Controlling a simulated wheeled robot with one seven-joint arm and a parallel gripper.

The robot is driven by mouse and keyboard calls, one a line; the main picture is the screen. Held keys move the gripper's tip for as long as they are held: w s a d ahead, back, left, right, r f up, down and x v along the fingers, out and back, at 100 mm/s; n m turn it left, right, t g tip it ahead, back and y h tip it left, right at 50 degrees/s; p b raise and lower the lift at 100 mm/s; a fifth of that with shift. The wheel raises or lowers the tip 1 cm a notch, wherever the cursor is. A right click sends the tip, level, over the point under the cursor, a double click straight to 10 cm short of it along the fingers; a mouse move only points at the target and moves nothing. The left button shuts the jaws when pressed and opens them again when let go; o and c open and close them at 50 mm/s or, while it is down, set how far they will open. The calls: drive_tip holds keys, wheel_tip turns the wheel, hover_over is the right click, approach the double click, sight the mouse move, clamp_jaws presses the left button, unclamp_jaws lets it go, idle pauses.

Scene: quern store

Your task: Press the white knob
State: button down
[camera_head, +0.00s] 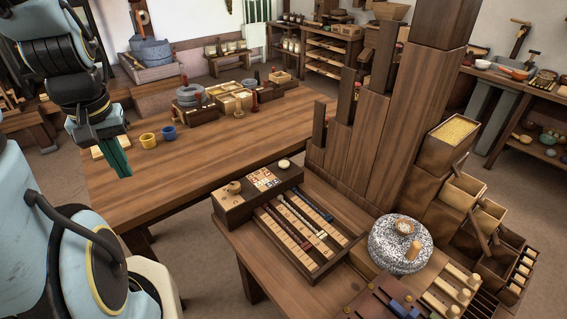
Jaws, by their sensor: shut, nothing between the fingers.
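A small round whitish knob (284,163) sits on top of the dark wooden box (232,208) at the back of the slotted tray, at its right end. It is the palest knob I can make out, and nothing covers it. My gripper (121,171) hangs at the left with its green fingers together and pointing down. It is empty and over the left end of the long table, well to the left of the knob and apart from it.
A speckled quern stone (385,245) with a wooden handle stands right of the slotted tray (318,268). Tall wooden columns (395,110) rise behind.

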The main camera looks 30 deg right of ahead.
drive_tip(key=n+t+h+b, duration=0.3)
drive_tip(key=t+h+b, duration=0.25)
drive_tip(key=b, duration=1.15)
hover_over(284, 165)
wheel_tip(284, 165, down, 16)
drive_tip(key=shift+f, duration=0.25)
drive_tip(key=shift+f, duration=0.1)
wheel_tip(284, 165, down, 9)
drive_tip(key=b, duration=0.8)
drive_tip(key=shift+f+b, duration=0.25)
drive_tip(key=shift+b, duration=0.2)
